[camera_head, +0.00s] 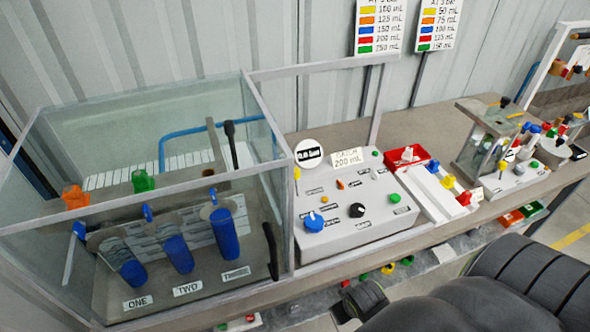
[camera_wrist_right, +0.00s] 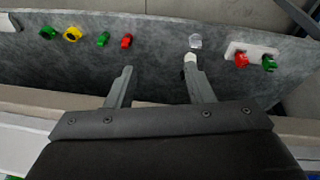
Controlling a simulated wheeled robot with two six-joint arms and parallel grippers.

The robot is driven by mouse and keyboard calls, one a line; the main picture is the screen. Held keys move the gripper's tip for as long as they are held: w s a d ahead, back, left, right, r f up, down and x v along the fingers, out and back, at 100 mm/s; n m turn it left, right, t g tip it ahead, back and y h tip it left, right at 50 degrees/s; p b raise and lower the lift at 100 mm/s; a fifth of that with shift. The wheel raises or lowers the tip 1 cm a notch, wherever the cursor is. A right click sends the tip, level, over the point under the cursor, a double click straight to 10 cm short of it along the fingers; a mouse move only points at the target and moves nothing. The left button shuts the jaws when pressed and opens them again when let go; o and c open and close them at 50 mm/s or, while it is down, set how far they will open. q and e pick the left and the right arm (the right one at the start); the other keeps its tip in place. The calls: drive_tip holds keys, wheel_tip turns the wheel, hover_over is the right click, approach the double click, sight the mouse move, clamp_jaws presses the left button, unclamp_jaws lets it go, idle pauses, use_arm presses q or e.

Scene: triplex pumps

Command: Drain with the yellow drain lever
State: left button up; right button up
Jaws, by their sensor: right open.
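A small yellow-tipped lever (camera_head: 297,174) stands upright at the left edge of the white control panel (camera_head: 340,235); I cannot tell for sure that it is the drain lever. In the tank at left, three blue cylinders stand behind labels ONE, TWO and THREE. The panel has a blue knob (camera_head: 314,222), a black knob (camera_head: 356,210) and a CATCH 200 mL card (camera_head: 347,158). My right gripper (camera_wrist_right: 158,68) is open and empty in the wrist view, over the grey lower shelf, away from the panel. My left gripper is not in view.
On the lower shelf (camera_wrist_right: 165,50) lie several coloured fittings, among them a yellow one (camera_wrist_right: 73,33) and a red one (camera_wrist_right: 126,41). The clear tank (camera_head: 150,105) has tall walls. A framed post (camera_head: 380,100) rises behind the panel. More stations stand at right.

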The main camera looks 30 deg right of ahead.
drive_tip(key=shift+m+t, duration=0.4)
drive_tip(key=shift+m, duration=0.5)
drive_tip(key=w+r+p, duration=0.1)
drive_tip(key=w+r, duration=0.5)
drive_tip(key=w+d+r+p, duration=0.1)
drive_tip(key=w+r, duration=0.5)
drive_tip(key=r, duration=0.1)
drive_tip(key=w+d+r, duration=0.1)
drive_tip(key=w+r, duration=0.5)
drive_tip(key=w, duration=0.1)
drive_tip(key=shift+w+r+p, duration=0.1)
drive_tip(key=shift+r+p, duration=0.1)
drive_tip(key=shift+p, duration=0.2)
drive_tip(key=m+p, duration=0.1)
drive_tip(key=m, duration=0.1)
approach(296, 171)
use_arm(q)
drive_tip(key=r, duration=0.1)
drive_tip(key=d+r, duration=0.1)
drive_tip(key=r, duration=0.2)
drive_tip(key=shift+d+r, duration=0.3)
use_arm(e)
drive_tip(key=x, duration=1.1)
drive_tip(key=shift+w+d+f, duration=0.1)
drive_tip(key=shift+w+f, duration=0.15)
drive_tip(key=shift+f, duration=0.1)
clamp_jaws()
